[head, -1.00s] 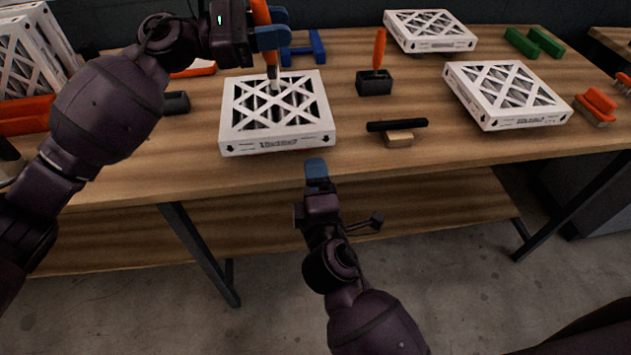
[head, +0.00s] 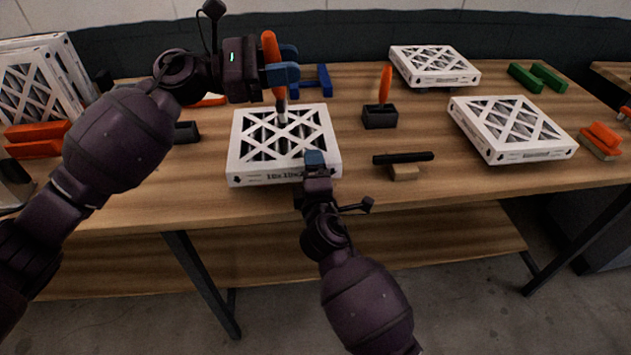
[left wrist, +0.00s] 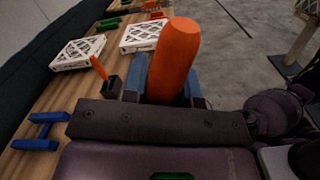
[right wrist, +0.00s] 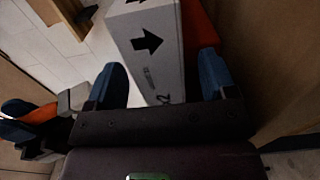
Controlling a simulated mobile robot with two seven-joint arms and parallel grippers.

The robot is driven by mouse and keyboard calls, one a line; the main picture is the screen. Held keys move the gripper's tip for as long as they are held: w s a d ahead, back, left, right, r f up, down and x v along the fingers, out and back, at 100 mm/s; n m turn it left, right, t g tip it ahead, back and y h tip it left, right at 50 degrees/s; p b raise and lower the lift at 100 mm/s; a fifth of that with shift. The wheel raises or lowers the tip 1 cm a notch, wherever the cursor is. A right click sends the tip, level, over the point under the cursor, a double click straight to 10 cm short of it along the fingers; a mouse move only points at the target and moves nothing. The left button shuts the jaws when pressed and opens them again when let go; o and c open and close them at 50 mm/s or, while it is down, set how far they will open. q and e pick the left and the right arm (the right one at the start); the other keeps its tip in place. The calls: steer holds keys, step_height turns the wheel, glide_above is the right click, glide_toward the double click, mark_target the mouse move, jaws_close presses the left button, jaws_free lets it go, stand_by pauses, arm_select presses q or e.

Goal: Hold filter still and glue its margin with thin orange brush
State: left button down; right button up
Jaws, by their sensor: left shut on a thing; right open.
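The white-framed filter (head: 236,163) lies flat on the bench in front of me, lattice face up. My left gripper (head: 283,73) is shut on the orange brush (head: 270,48), held upright over the filter. The brush's pale tip is at the lattice near the filter's far part; I cannot tell if it touches. In the left wrist view the orange handle (left wrist: 173,60) stands between the blue fingers. My right gripper (head: 316,160) is at the filter's front side. In the right wrist view its fingers (right wrist: 163,80) are open, with the filter's printed side (right wrist: 150,45) between them.
Another orange-handled brush (head: 385,84) stands in a dark holder (head: 380,117). A black-handled tool (head: 403,158) lies right of the filter. Two more filters (head: 512,130) (head: 434,66) lie further right and back. Blue (head: 310,80) and green (head: 538,77) pieces lie behind. More filters (head: 35,85) stand left.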

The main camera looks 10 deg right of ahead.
steer(key=shift+w, duration=0.15)
steer(key=c, duration=1)
steer(key=shift+c, duration=0.2)
